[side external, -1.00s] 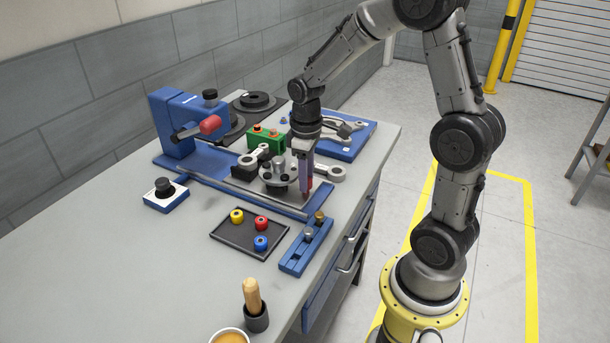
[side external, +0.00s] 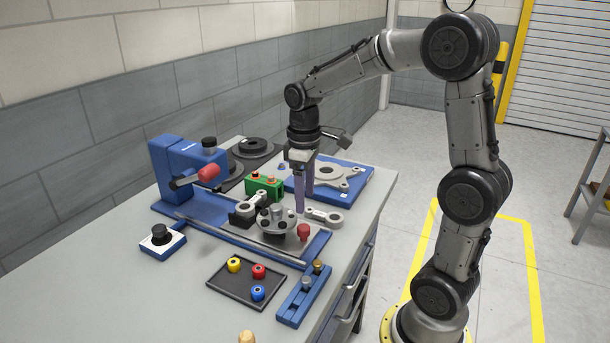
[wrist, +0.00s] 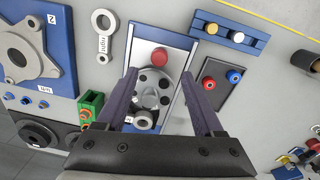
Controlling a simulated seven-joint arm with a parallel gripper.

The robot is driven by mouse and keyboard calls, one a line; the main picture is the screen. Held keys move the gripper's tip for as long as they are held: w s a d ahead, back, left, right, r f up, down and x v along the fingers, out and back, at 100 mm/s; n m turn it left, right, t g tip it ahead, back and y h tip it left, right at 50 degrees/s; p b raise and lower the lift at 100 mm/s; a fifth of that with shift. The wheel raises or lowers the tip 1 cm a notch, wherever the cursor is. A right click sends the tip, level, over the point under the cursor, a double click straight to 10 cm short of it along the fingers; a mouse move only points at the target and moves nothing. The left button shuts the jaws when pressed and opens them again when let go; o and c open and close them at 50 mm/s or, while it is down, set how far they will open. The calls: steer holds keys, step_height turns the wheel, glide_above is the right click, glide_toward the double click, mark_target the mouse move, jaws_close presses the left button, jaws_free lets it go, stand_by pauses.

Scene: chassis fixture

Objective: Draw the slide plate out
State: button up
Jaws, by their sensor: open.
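The slide plate (side external: 312,243) is a flat grey plate in the blue base of the fixture (side external: 190,205). A red knob (side external: 303,231) stands near its outer end, and a round grey hub with several posts (side external: 272,218) sits behind the knob. In the wrist view the plate (wrist: 143,50) lies inside blue edges, with the red knob (wrist: 159,57) near its top end. My gripper (side external: 304,208) is open and empty, above the plate and apart from the knob. In the wrist view its two fingers (wrist: 161,75) straddle the hub, and they cover part of the plate's sides.
A grey link (side external: 324,216) lies beside the plate. A green block (side external: 263,187) and a blue board with a grey part (side external: 351,180) stand behind. A dark tray with coloured rings (side external: 236,290) and a blue strip with pegs (side external: 292,309) lie in front.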

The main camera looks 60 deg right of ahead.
step_height(320, 180, up, 5)
steer(key=shift+a+r, duration=0.1)
stand_by(0.4)
steer(key=s+a+r+n+t, duration=0.1)
steer(key=s+a+r, duration=0.2)
steer(key=a+r, duration=0.1)
steer(key=s+a+f+m+t, duration=0.1)
steer(key=s+a+f+t, duration=0.1)
steer(key=s, duration=0.4)
steer(key=s+a+f+m+t, duration=0.1)
steer(key=s+a+f+t, duration=0.1)
steer(key=s+a, duration=0.2)
steer(key=shift+s+a+f+m+t, duration=0.3)
steer(key=shift+s+m, duration=0.1)
steer(key=shift+s, duration=0.6)
steer(key=shift+r, duration=0.1)
stand_by(0.4)
